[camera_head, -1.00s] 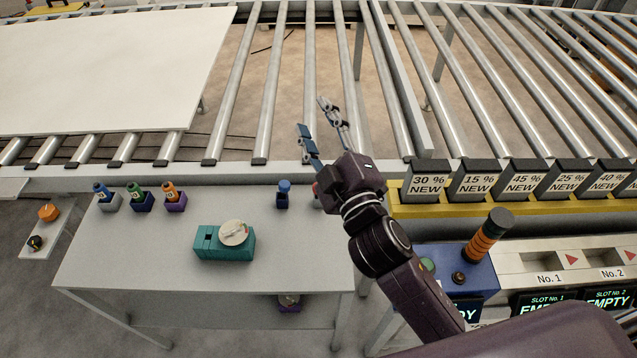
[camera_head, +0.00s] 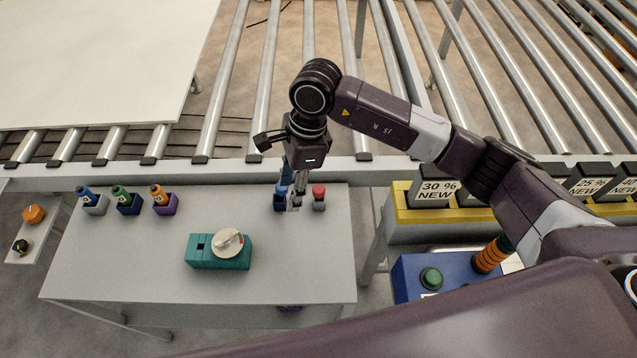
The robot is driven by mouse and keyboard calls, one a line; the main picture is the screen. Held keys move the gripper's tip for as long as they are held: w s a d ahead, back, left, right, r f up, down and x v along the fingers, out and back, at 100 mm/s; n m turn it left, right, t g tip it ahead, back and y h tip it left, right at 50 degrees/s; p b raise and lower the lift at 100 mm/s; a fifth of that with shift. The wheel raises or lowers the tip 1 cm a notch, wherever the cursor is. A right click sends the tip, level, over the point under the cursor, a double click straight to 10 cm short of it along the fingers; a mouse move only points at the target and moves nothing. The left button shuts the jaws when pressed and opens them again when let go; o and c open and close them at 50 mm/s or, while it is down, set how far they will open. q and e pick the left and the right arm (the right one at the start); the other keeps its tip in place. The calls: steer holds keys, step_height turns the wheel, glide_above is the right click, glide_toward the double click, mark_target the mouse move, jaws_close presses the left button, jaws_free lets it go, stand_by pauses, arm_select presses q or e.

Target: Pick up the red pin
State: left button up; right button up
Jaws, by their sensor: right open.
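The red pin (camera_head: 319,190) stands upright in a small grey holder (camera_head: 319,205) near the back right of the grey table. My right gripper (camera_head: 291,196) points down just left of it, open, with its fingers in front of and beside the blue pin (camera_head: 280,190) in its dark blue holder. The fingers partly hide the blue pin. I cannot tell whether they touch it. The red pin is in plain sight, apart from the fingers. My left gripper is not in view.
A teal block with a round white dial (camera_head: 228,243) sits mid-table. Several bottles (camera_head: 123,196) stand in holders at the back left. The conveyor's front rail (camera_head: 230,172) runs behind the table. A blue box with a green button (camera_head: 431,279) is at right.

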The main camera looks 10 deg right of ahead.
mark_target(319, 189)
steer(key=w+d+h, duration=0.1)
steer(key=d, duration=0.1)
steer(key=w+d+h, duration=0.1)
steer(key=d, duration=0.3)
steer(key=shift+w+d+f+h, duration=0.1)
steer(key=shift+w+d+h, duration=0.2)
steer(key=shift+w+h, duration=0.1)
step_height(319, 189, down, 6)
steer(key=p, duration=0.3)
steer(key=shift+d+f, duration=0.15)
steer(key=shift+w+f, duration=0.1)
steer(key=shift+f, duration=0.3)
jaws_close()
